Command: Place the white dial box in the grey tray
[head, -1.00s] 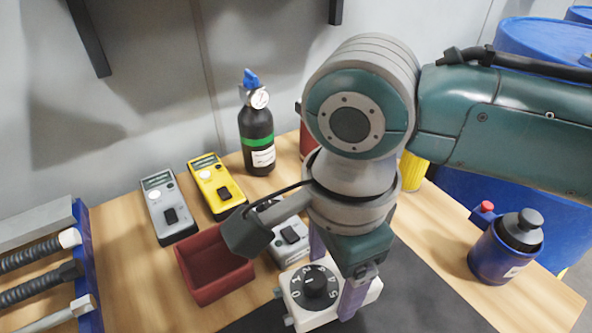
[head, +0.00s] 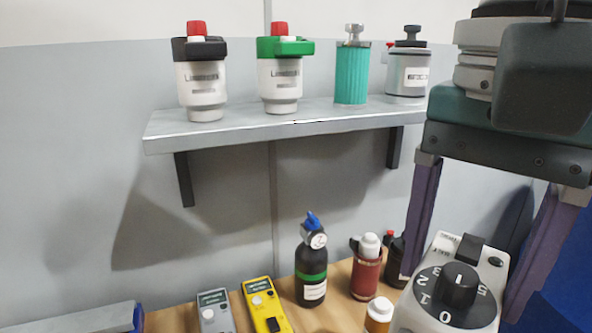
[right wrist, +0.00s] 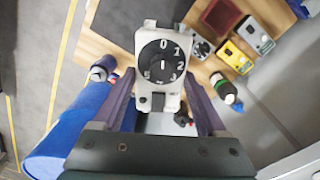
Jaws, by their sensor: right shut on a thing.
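The white dial box (head: 455,292) has a round black dial with numbers on its face. My right gripper (head: 468,272) is shut on it, with one purple finger on each side. The box is held raised at the right of the head view, in front of the table. In the right wrist view the box (right wrist: 161,64) sits between the fingers (right wrist: 160,85), dial facing the camera. I cannot make out a grey tray for certain in either view now. My left gripper is not in view.
A grey wall shelf (head: 270,126) carries several canisters. Below stand a black bottle (head: 312,268), a red bottle (head: 366,270), a grey meter (head: 215,314) and a yellow meter (head: 266,306). The right wrist view shows a dark red bin (right wrist: 221,17) and a blue barrel (right wrist: 66,140).

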